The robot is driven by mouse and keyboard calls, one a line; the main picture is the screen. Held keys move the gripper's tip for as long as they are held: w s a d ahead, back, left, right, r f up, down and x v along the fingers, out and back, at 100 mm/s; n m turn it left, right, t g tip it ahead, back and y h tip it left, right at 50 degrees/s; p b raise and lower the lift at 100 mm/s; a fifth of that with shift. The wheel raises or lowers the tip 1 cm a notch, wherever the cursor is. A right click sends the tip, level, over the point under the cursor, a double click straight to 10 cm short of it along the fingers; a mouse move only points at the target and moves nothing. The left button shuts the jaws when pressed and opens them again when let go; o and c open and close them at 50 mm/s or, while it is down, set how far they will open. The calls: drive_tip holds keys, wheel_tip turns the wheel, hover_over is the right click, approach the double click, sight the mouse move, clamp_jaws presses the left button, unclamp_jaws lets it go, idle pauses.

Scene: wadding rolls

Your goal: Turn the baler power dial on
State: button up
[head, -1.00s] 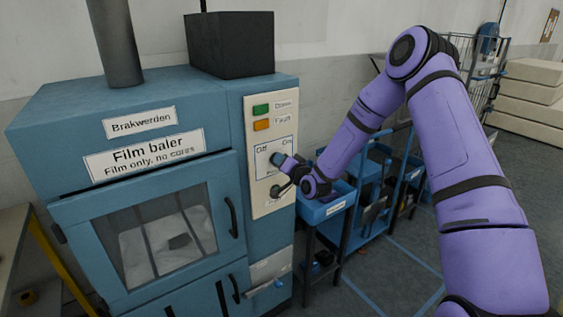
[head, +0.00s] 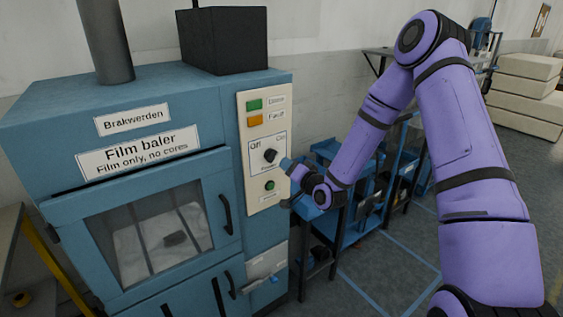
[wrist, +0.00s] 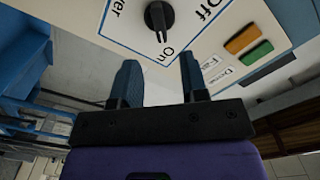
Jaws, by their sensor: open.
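The black power dial (head: 270,156) sits on the pale control panel (head: 244,190) of the blue film baler (head: 180,88). "Off" is printed at its upper left and "On" at its upper right. In the wrist view the dial (wrist: 158,17) shows close up, its pointer with a white mark aimed toward the "On" label. My gripper (head: 286,163) is just right of the dial, in front of the panel's right edge. In the wrist view its two blue fingers (wrist: 157,62) are spread apart with nothing between them, clear of the dial.
A green button (head: 269,185) is below the dial; green (head: 254,105) and orange (head: 255,120) indicators are above. The baler door handle (head: 225,214) is at left. A blue trolley (head: 345,238) with shelves stands right of the baler, beneath my forearm.

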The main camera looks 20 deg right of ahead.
drive_tip(key=shift+v, duration=1.4)
drive_tip(key=s+d+r+n+g+h, duration=0.1)
drive_tip(key=s+r+n+g+h, duration=0.25)
drive_tip(key=s+r, duration=0.4)
drive_tip(key=s+d+r+n+g+h, duration=0.2)
drive_tip(key=s+r+g, duration=0.2)
drive_tip(key=r, duration=0.7)
drive_tip(key=s+r+g, duration=0.2)
drive_tip(key=s+r, duration=0.2)
drive_tip(key=s, duration=0.9)
drive_tip(key=s+r+g, duration=0.2)
drive_tip(key=s+r, duration=0.2)
drive_tip(key=s, duration=0.9)
drive_tip(key=shift+s+r, duration=0.4)
